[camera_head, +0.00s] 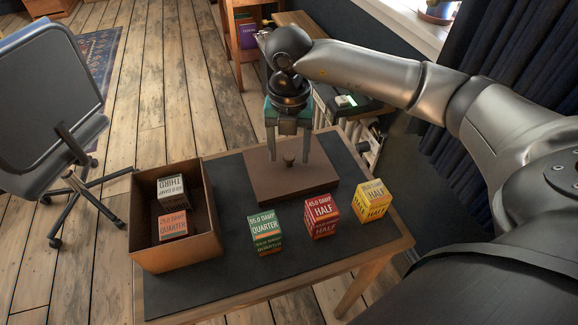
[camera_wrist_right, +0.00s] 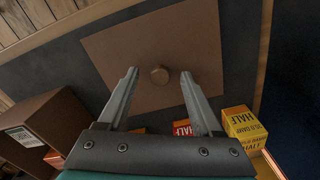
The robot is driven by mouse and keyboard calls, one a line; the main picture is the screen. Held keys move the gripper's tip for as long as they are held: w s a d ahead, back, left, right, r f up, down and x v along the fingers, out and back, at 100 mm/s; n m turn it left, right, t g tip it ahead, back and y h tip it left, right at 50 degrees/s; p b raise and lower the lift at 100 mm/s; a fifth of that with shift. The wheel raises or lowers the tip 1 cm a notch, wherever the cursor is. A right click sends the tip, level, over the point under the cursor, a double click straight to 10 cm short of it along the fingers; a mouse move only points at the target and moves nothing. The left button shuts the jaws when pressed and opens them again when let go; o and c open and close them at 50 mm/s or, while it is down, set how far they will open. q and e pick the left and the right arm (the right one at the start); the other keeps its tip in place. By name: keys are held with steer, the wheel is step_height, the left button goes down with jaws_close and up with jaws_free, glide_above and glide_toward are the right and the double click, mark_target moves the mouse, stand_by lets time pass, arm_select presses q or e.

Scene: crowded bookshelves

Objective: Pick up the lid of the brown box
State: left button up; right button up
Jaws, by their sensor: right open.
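The open brown box (camera_head: 200,250) stands to the left of the lid and holds small printed cartons. I cannot tell the exact height gap. My left gripper is not in view.
A green carton (camera_head: 265,229), a red carton (camera_head: 321,214) and a yellow carton (camera_head: 371,200) stand on the table mat (camera_head: 215,290) in front of the lid. An office chair (camera_head: 50,110) stands at left. A shelf unit (camera_head: 246,40) is behind the table.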

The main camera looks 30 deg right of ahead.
steer(key=shift+f, duration=0.3)
jaws_close()
stand_by(0.4)
